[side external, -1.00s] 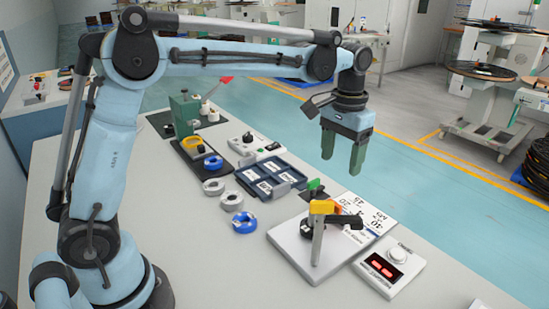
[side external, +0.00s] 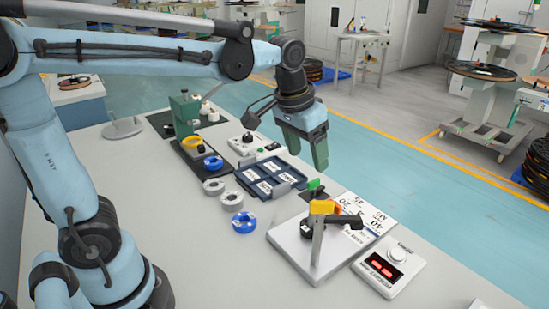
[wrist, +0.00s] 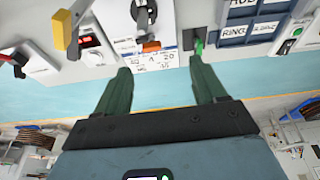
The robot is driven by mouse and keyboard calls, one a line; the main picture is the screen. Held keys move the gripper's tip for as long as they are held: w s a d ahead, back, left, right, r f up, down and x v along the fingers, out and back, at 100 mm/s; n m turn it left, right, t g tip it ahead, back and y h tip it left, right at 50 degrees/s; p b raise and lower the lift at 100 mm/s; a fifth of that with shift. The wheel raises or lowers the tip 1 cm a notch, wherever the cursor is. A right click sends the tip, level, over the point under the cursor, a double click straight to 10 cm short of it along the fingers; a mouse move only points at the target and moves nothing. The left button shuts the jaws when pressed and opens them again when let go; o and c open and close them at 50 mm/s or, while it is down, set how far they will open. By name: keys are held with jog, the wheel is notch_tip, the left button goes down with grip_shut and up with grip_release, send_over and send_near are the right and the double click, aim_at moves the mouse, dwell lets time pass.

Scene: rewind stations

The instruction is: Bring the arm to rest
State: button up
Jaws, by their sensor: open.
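My gripper (side external: 307,152) is open and empty in the side external view. The fingers look clear of the bench in both views.
Below stand the blue tray (side external: 247,187), a pale fixture plate with a yellow-handled clamp (side external: 325,208), and a box with a red display (side external: 390,268). Blue and grey rings (side external: 244,222) lie on the bench (side external: 180,250). The bench's front part is clear.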

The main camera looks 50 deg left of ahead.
jog(key=s+a+f+t, duration=0.2)
jog(key=s+f+t, duration=0.2)
jog(key=s, duration=0.5)
jog(key=shift+s+a+f, duration=0.15)
jog(key=shift+s+f, duration=0.05)
jog(key=shift+f, duration=0.4)
